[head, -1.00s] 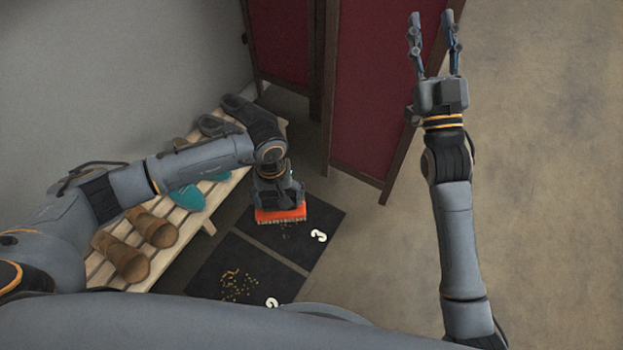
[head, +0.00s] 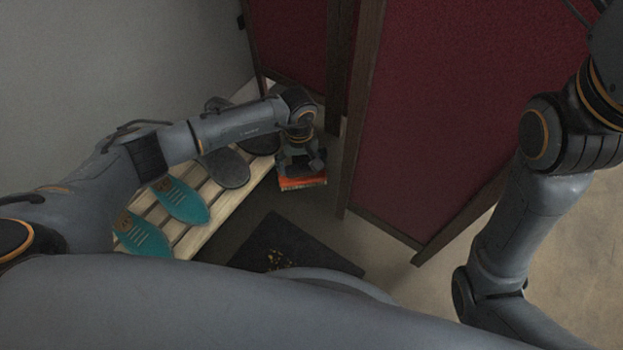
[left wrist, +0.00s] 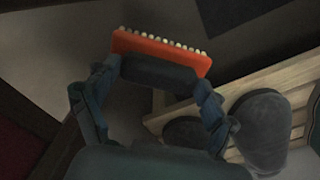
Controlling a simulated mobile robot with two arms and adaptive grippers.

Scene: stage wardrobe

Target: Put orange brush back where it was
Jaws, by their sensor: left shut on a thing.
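The orange brush (head: 303,182) has pale bristles along one side. My left gripper (head: 302,166) is shut on it and holds it beside the far end of the slatted wooden bench, near the red folding screen. In the left wrist view the brush (left wrist: 162,52) lies across the fingertips of my left gripper (left wrist: 150,80), bristles facing away from the palm. A dark mat (head: 290,245) with yellowish crumbs lies on the floor nearer to me. My right arm stands at the right of the head view; its gripper is out of the picture.
The wooden bench (head: 205,225) carries teal shoes (head: 180,200) and dark grey shoes (head: 226,168). The red folding screen (head: 440,110) stands close to the right of my left gripper. Bare floor (head: 590,230) shows beyond it.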

